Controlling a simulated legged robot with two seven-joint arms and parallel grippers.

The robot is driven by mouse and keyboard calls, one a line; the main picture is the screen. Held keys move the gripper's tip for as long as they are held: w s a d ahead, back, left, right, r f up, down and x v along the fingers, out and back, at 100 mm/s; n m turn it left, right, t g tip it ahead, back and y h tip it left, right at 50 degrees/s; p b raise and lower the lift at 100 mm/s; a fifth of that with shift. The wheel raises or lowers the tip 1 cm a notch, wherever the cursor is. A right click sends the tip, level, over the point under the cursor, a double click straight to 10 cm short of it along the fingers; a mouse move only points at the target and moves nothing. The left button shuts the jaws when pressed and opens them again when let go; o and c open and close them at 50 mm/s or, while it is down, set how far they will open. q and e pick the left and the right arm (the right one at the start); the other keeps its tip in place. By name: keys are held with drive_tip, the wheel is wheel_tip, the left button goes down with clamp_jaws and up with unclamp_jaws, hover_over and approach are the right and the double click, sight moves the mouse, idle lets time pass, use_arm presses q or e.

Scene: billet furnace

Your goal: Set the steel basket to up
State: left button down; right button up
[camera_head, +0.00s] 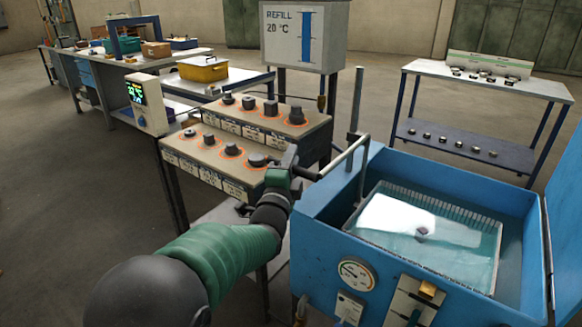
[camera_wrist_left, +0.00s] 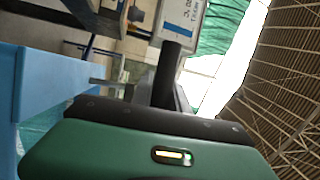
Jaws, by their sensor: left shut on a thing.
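The steel basket (camera_head: 440,204) sits low inside the blue tank (camera_head: 330,225), with water and a bright reflection across it. A small dark piece shows in the basket. A grey bar handle (camera_head: 345,158) reaches left over the tank rim from beside an upright post (camera_head: 357,105). My left gripper (camera_head: 296,174) is shut on the outer end of this handle, left of the tank. Its fingers partly hide the grip. In the left wrist view, the green gripper body fills the bottom and a dark finger (camera_wrist_left: 168,78) points up. My right gripper is not in view.
A stepped stand with several dark samples (camera_head: 255,115) is close behind my left gripper. A REFILL 20 °C sign (camera_head: 292,40) stands behind it. A gauge (camera_head: 356,273) and a lever panel (camera_head: 412,300) are on the tank front. A shelf table (camera_head: 490,80) stands at back right.

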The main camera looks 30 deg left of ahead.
use_arm(q)
wheel_tip(320, 180, up, 13)
drive_tip(key=p, duration=0.7)
drive_tip(key=c, duration=1.6)
unclamp_jaws()
drive_tip(key=shift+c, duration=0.2)
drive_tip(key=o, duration=0.3)
drive_tip(key=shift+w+d+f, duration=0.1)
drive_tip(key=shift+w+f, duration=0.05)
drive_tip(key=shift+o, duration=0.2)
drive_tip(key=shift+f, duration=0.1)
